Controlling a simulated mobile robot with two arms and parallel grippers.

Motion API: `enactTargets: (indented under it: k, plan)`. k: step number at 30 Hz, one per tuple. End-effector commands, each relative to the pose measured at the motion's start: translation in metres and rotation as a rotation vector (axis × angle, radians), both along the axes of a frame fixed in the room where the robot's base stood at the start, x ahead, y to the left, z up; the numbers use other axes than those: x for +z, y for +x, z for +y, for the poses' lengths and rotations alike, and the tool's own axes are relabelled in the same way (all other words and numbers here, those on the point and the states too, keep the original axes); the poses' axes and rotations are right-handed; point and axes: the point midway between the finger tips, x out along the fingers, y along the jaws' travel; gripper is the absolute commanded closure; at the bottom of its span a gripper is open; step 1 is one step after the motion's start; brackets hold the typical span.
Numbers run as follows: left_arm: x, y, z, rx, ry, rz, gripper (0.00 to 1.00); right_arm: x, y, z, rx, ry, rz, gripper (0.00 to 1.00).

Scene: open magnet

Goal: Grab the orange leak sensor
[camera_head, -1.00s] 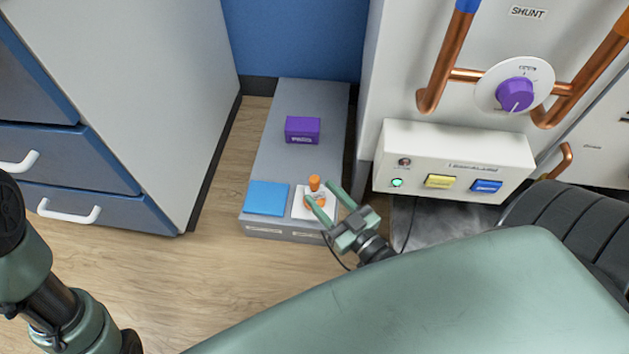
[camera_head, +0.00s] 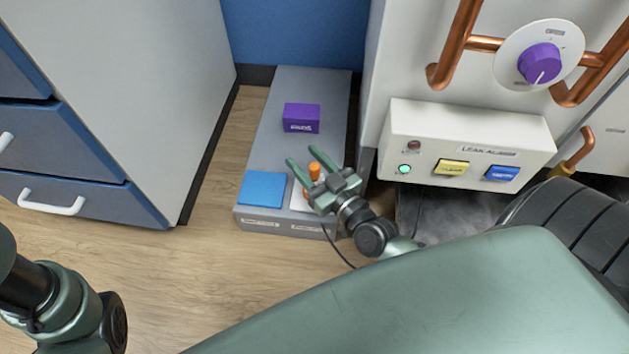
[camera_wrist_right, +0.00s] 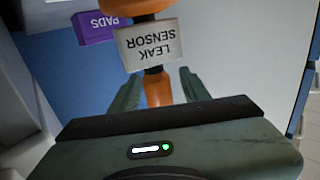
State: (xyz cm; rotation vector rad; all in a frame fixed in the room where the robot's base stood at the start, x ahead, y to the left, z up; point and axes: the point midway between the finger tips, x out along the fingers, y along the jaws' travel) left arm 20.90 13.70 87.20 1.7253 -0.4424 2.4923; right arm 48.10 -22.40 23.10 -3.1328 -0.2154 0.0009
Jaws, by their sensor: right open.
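The orange leak sensor (camera_head: 314,171) stands upright on a white square pad (camera_head: 299,200) at the front of the low grey platform. My right gripper (camera_head: 307,169) is open, with its two fingers reaching on either side of the sensor. In the right wrist view the sensor (camera_wrist_right: 158,90) rises between the open fingers (camera_wrist_right: 157,92), with a white label reading LEAK SENSOR (camera_wrist_right: 148,44). I cannot tell whether the fingers touch it. My left gripper is out of view; only part of my left arm shows at the lower left.
A blue square pad (camera_head: 261,189) and a purple box (camera_head: 301,118) lie on the grey platform (camera_head: 270,155). A white leak alarm panel (camera_head: 460,140) stands to the right, below copper pipes (camera_head: 455,45). Blue and white drawers (camera_head: 60,160) stand at the left.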

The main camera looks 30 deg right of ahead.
Motion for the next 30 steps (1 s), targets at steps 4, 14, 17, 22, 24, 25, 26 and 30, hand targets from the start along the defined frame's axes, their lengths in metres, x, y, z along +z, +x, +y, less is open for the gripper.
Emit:
enactTargets:
  k: [4, 14, 17, 22, 24, 25, 26, 30]
  plan:
    - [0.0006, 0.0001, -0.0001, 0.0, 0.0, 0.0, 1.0, 0.0005, -0.0002, -0.0001, 0.0, -0.001, 0.0, 0.62]
    - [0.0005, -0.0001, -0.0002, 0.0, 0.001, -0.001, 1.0, 0.0001, -0.0005, -0.0001, 0.0, -0.001, 0.001, 1.0]
    - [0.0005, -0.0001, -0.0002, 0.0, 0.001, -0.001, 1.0, 0.0, -0.0005, 0.0, 0.0, -0.001, 0.001, 1.0]
    - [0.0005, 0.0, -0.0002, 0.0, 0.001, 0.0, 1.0, -0.0002, -0.0006, 0.0, 0.001, -0.001, 0.001, 1.0]
    - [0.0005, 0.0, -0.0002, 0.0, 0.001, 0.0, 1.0, -0.0002, -0.0006, 0.0, 0.001, -0.001, 0.001, 1.0]
    - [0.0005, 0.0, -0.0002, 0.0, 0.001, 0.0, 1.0, -0.0003, -0.0006, 0.0, 0.001, -0.001, 0.001, 1.0]
    - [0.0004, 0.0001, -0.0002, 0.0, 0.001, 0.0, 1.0, -0.0003, -0.0006, 0.0, 0.001, -0.001, 0.001, 1.0]
    - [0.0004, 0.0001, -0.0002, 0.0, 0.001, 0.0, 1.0, -0.0004, -0.0007, 0.0001, 0.001, -0.001, 0.002, 1.0]
